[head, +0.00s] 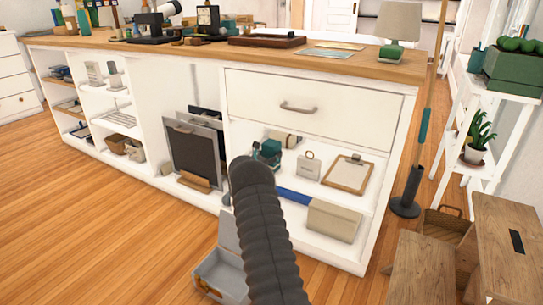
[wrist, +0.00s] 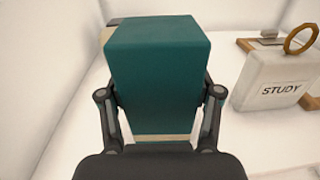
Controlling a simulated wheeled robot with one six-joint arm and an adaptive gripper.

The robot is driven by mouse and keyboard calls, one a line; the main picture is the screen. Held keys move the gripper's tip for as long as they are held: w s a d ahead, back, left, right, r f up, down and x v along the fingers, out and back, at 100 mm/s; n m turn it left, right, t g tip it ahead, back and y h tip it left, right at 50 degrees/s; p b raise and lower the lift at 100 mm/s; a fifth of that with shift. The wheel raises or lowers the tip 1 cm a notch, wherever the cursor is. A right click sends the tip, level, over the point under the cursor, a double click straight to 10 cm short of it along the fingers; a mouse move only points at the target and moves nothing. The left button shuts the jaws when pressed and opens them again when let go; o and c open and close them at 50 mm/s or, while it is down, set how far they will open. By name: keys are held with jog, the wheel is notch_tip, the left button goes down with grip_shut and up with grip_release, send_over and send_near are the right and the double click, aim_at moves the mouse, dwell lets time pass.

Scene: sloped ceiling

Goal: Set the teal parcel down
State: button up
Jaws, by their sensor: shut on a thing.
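The teal parcel (wrist: 155,70) is a box-shaped block, held between the two fingers of my gripper (wrist: 158,100) in the wrist view. My gripper is shut on it, one finger along each side. In the head view the parcel (head: 270,147) shows inside the upper open shelf under the wide drawer, partly covered by my dark arm. The white shelf board (wrist: 70,125) lies below and around it in the wrist view. I cannot tell whether the parcel's underside touches the board.
A white tag marked STUDY (wrist: 279,80) with a ring stands to the right on the shelf. A clipboard (head: 347,172) lies farther right. A beige roll (head: 285,137) lies behind the parcel. The lower shelf holds a beige box (head: 333,221). An open grey case (head: 222,272) sits on the floor.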

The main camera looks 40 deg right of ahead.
jog(key=shift+f, duration=0.2)
jog(key=o, duration=1.4)
